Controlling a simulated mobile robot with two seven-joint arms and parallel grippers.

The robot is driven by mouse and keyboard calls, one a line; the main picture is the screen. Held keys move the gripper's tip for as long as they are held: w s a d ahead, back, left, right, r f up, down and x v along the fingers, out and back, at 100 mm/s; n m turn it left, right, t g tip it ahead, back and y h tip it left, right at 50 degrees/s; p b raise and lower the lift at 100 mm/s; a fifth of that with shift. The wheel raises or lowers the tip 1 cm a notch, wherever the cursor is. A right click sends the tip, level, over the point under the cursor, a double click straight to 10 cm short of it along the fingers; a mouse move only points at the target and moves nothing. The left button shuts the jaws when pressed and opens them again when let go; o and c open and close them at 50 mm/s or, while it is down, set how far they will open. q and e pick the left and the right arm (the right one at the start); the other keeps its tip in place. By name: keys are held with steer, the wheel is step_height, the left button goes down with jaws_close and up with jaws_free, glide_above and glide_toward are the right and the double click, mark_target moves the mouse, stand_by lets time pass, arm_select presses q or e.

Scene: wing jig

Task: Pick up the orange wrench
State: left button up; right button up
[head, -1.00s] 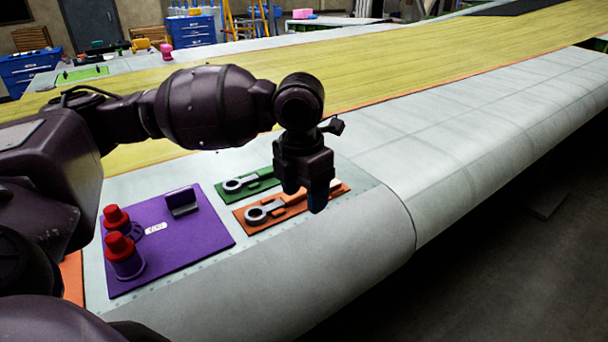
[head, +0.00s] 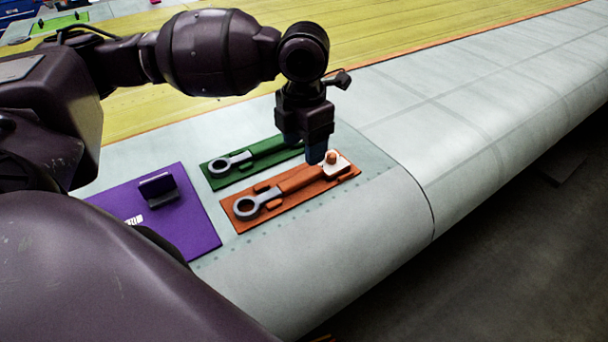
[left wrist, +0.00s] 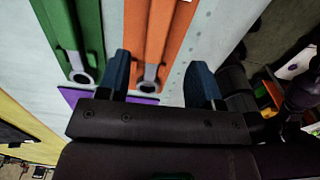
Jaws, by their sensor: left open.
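The orange wrench (head: 298,181) lies in an orange tray (head: 290,200) on the wing, its grey ring end toward the left. It also shows in the left wrist view (left wrist: 157,35), where its ring end lies between my finger lines. My left gripper (head: 318,158) points down over the far end of the orange tray, its blue fingers near the wrench's handle. In the left wrist view the fingers (left wrist: 160,80) stand apart with nothing between them. I cannot tell the exact height above the tray. My right gripper is not in view.
A green tray (head: 215,180) with a green wrench (head: 262,150) lies just behind the orange tray. A purple mat (head: 190,225) with an upright dark block (head: 158,188) is at the left. The wing surface (head: 330,240) in front is clear, down to its rounded edge.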

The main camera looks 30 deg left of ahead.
mark_target(304, 174)
arm_select(q)
steer(key=shift+a+f, duration=0.1)
steer(key=shift+f, duration=3.65)
steer(key=shift+w+r, duration=0.1)
jaws_close()
